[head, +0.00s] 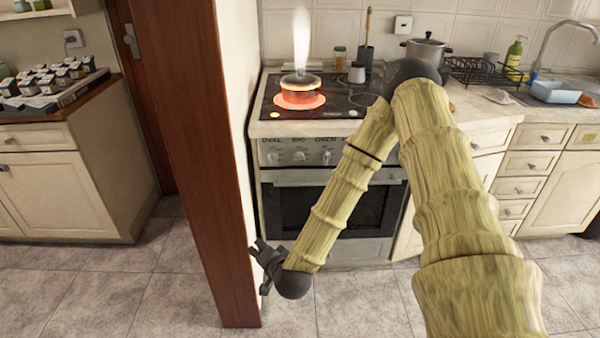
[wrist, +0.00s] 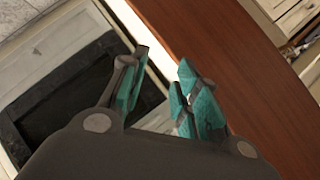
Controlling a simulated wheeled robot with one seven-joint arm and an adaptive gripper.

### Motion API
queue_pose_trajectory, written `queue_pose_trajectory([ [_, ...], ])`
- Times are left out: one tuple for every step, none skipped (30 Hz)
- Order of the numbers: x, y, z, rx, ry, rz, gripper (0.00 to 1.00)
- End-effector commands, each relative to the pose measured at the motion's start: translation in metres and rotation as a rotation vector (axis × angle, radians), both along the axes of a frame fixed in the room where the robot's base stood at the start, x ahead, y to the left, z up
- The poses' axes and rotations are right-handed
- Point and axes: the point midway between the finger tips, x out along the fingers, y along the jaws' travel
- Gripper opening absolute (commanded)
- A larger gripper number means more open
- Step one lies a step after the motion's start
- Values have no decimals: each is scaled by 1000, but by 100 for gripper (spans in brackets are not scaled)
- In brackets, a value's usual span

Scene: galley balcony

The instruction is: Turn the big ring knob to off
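The stove (head: 345,178) stands in the middle of the head view. Its front panel has knobs under the labels OVAL, BIG and OVEN. The big ring knob (head: 299,156) is the middle one on the left part of the panel; its pointer is too small to read.
A brown door-frame post (head: 205,150) stands close to my gripper on the left. The dark oven door (head: 335,208) is below the knobs. A counter with a dish rack (head: 480,72) and a sink lies right. Tiled floor in front is clear.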

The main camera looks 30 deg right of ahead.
Motion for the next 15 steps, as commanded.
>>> queue_pose_trajectory([
  [14, -14, 5, 31, -55, -56, 31],
  [21, -22, 12, 49, -89, -89, 31],
  [31, -33, 22, 73, -134, -132, 31],
  [37, -42, 29, 91, -167, -165, 31],
  [43, -51, 36, 109, -201, -197, 31],
  [51, -63, 46, 133, -248, -241, 31],
  [55, -73, 54, 152, -280, -273, 31],
  [60, -83, 61, 169, -314, -305, 31],
  [64, -96, 71, 192, -358, -346, 31],
  [67, -106, 78, 208, -390, -376, 31],
  [70, -115, 85, 224, -421, -403, 31],
  [72, -127, 93, 244, -459, -439, 31],
  [73, -136, 99, 257, -485, -463, 31],
  [74, -143, 105, 271, -510, -485, 31],
  [75, -153, 112, 286, -540, -511, 31],
])
